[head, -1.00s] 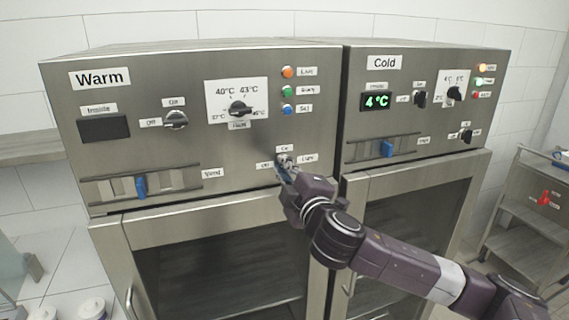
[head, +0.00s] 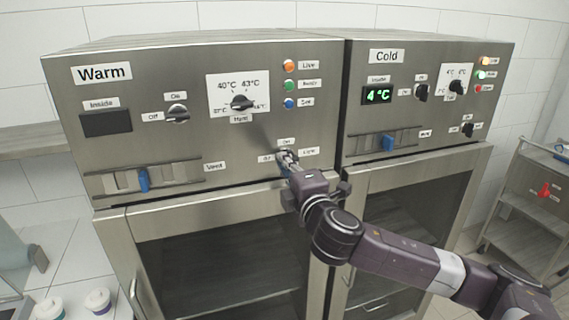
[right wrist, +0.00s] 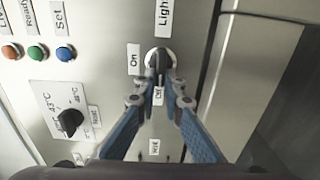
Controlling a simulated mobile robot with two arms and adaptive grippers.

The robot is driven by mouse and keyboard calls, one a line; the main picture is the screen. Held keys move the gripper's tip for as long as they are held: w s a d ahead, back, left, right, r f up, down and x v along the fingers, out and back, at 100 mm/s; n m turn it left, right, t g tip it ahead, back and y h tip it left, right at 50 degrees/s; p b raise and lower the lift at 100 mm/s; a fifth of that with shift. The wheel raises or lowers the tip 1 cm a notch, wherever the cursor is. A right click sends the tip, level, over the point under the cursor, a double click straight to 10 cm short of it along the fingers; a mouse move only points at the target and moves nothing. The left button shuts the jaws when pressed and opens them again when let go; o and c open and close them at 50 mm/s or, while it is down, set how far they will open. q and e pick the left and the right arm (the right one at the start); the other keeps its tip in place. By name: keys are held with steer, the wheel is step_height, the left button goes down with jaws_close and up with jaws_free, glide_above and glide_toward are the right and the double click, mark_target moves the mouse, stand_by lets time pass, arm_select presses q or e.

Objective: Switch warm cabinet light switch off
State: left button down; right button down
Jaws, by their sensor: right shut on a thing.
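The warm cabinet (head: 230,135) is a steel unit with a "Warm" label at its upper left. Its light switch (right wrist: 159,58) is a dark knob on a round light plate, with "On", "Off" and "Light" labels around it. My right gripper (right wrist: 161,82) is shut on this knob. In the wrist view the knob's handle lies along the line between the "Off" and "Light" labels; its pointing end is not clear. In the head view my right gripper (head: 287,160) largely covers the switch. My left gripper is not in view.
The warm cabinet also has a power knob (head: 177,114), a temperature dial (head: 241,102), a blue vent slider (head: 143,180) and coloured lamps (head: 289,85). The cold cabinet (head: 410,65) stands directly to the right. A metal trolley (head: 520,205) stands farther right.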

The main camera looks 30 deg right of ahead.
steer(key=shift+f, duration=0.15)
steer(key=c, duration=2)
jaws_free()
steer(key=shift+c, duration=0.2)
steer(key=shift+s+a, duration=0.1)
steer(key=shift+s, duration=0.05)
steer(key=v, duration=0.7)
steer(key=shift+s, duration=0.1)
